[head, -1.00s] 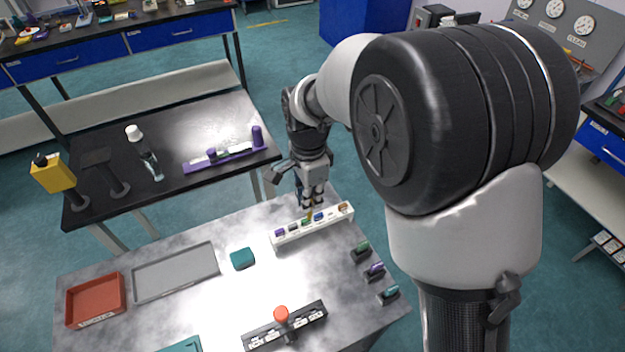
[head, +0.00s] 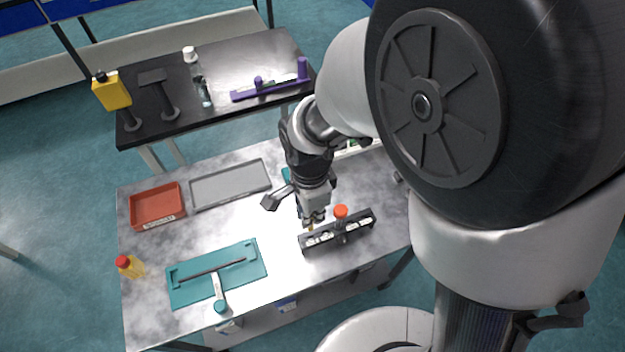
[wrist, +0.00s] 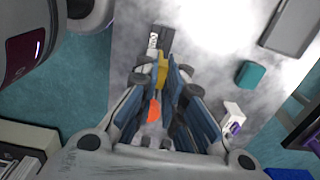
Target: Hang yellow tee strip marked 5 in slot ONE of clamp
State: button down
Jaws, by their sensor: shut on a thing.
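My gripper (head: 313,222) is shut on the yellow tee strip (wrist: 162,72), which shows between the fingertips in the wrist view. The clamp is a black bar (head: 357,233) with an orange knob (head: 340,211) and white slot labels, too small to read in the head view. My gripper is at the clamp's left part, left of the knob. In the wrist view the clamp's dark end (wrist: 163,33) shows beyond the fingertips. Whether the strip touches the clamp cannot be told.
The white rack (wrist: 233,112) is mostly hidden behind my arm in the head view. A teal block (wrist: 251,75) lies nearby.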

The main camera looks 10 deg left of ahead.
aim_at(310, 230)
jog(key=shift+f+b, duration=1.4)
jog(key=shift+f, duration=0.6)
jog(key=shift+f, duration=0.15)
jog(key=shift+f+b, duration=2.05)
jog(key=shift+f, duration=0.7)
jog(key=c, duration=1.6)
grip_release()
